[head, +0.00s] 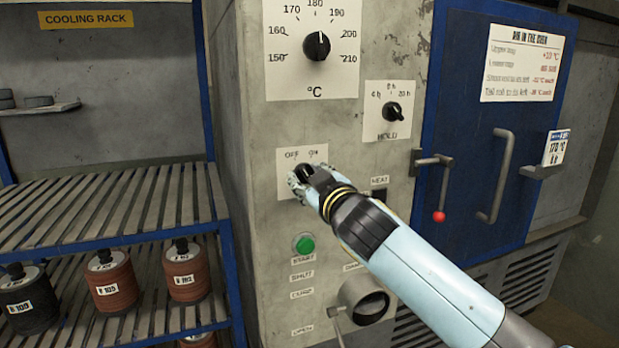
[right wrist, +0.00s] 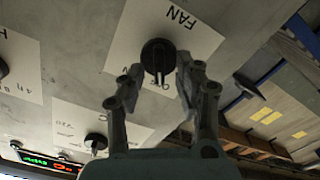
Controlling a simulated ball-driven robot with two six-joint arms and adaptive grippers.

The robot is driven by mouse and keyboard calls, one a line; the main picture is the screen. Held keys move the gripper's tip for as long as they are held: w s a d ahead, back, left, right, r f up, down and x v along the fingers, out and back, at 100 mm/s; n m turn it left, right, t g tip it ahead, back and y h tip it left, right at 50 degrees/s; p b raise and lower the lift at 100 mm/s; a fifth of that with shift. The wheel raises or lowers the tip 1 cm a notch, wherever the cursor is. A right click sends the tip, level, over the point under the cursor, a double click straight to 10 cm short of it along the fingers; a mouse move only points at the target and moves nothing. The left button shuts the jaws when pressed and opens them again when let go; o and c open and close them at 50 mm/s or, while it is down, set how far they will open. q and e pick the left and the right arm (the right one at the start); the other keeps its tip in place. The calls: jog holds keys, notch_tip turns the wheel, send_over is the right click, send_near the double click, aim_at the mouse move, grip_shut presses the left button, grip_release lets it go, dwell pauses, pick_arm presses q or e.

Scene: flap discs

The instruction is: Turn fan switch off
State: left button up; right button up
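The fan switch is a black rotary knob (right wrist: 157,52) on a white plate marked FAN. In the head view its plate (head: 289,158) shows OFF at left and ON at right. The gripper largely covers the knob there. My right gripper (head: 303,184) is at the knob, and in the right wrist view its two fingers (right wrist: 160,74) stand apart on either side of it. Slim gaps seem to show between fingers and knob; contact is unclear. The knob's white mark points down in the wrist view; which label it meets is not clear. My left gripper is not in view.
Above the switch are a temperature dial (head: 316,46) and a HOLD dial (head: 392,112). A green START button (head: 304,244) lies below. A blue door (head: 470,150) with handles is at right. A slatted rack (head: 110,200) with flap discs on spindles stands at left.

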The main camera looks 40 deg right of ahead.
jog(key=v, duration=1.2)
dwell(0.3)
